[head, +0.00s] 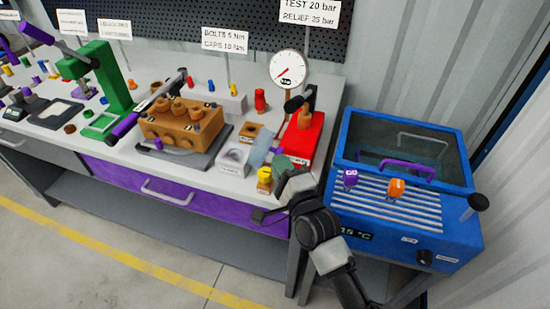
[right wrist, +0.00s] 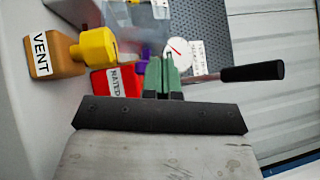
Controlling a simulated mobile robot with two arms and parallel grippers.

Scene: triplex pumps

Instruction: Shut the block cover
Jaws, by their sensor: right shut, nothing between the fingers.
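A brown pump block (head: 205,137) with several round brown caps on top sits on a dark grey plate on the bench, left of my right gripper. I cannot make out a separate cover on it. My right gripper (head: 281,160) is over the bench's front right part, in front of the red unit. Its green fingers show in the right wrist view (right wrist: 162,66), shut together with nothing between them. My left gripper is not in view.
A red unit (head: 316,143), a pressure gauge (head: 290,69) and a yellow valve (head: 264,175) stand close to my right gripper. A black-handled lever (right wrist: 252,72) reaches across the wrist view. A blue bath (head: 455,238) stands right; a green press (head: 104,72) stands left.

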